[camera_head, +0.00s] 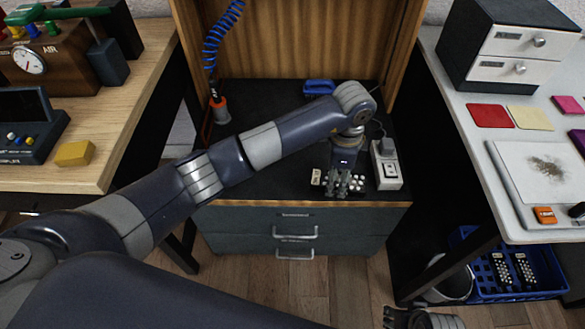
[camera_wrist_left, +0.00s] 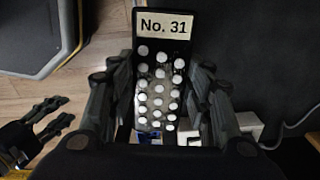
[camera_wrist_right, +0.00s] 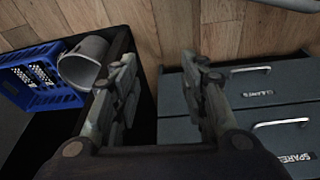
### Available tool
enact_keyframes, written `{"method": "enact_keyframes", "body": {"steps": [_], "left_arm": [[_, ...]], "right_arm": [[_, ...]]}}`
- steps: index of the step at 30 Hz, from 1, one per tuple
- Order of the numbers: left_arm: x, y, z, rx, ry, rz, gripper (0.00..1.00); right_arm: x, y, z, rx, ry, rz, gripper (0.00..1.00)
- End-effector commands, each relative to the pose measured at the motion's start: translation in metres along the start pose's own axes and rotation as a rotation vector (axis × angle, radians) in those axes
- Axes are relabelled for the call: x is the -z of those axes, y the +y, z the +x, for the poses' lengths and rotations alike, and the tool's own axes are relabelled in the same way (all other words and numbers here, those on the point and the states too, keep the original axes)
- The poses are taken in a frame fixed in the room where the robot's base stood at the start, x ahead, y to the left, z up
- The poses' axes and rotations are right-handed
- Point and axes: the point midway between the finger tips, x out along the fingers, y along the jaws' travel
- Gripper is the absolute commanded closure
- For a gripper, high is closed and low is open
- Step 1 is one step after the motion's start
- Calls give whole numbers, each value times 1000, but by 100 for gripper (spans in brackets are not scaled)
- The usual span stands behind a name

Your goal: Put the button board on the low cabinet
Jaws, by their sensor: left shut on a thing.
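The button board (camera_wrist_left: 158,75) is a black plate with rows of white round buttons and a "No. 31" label. My left gripper (camera_head: 345,187) is shut on it, with a finger on each side in the left wrist view. In the head view the board (camera_head: 316,177) is at the front right of the low cabinet's dark top (camera_head: 265,150); I cannot tell whether it touches the top. The fingers hide part of it. My right gripper (camera_wrist_right: 162,65) is open and empty, low in front of the cabinet drawers (camera_wrist_right: 240,80).
A grey-white box (camera_head: 386,165) stands right of the board, with a blue-handled thing (camera_head: 318,87) behind. A blue coiled hose (camera_head: 213,45) hangs at the back left. A blue crate (camera_head: 515,292) and grey bin (camera_head: 447,285) sit at right. The top's left middle is clear.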

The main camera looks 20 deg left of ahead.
Motion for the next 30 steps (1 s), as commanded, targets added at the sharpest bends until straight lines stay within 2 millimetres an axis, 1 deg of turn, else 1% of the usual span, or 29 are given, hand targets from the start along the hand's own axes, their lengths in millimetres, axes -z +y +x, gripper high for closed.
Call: {"method": "enact_keyframes", "body": {"steps": [3, 5, 8, 11, 14, 18, 22, 24, 27, 30], "left_arm": [[5, -1, 4, 1, 1, -104, 83], [5, -2, 4, 1, 1, -134, 83], [-3, -8, 5, 1, -1, -160, 83], [-22, -19, 8, 2, -3, -165, 83], [-45, -34, 10, 3, -3, -165, 83], [-77, -54, 14, 2, -1, -163, 83], [-104, -70, 17, 1, -1, -161, 83], [-115, -77, 18, 1, 0, -160, 83], [-125, -84, 18, 2, 1, -158, 83], [-130, -87, 19, 2, 1, -155, 83]], "right_arm": [[1, 0, -4, -1, 4, 1, 60], [2, 1, -6, -1, 6, 1, 60], [3, 1, -10, -2, 8, 1, 60], [5, 1, -16, -2, 12, 1, 60], [6, 2, -26, -3, 18, 2, 60], [8, 2, -41, -4, 26, 3, 60], [10, 3, -57, -6, 35, 4, 60], [10, 3, -64, -6, 37, 4, 60], [10, 3, -72, -7, 39, 5, 60], [10, 3, -76, -7, 41, 5, 60]]}}
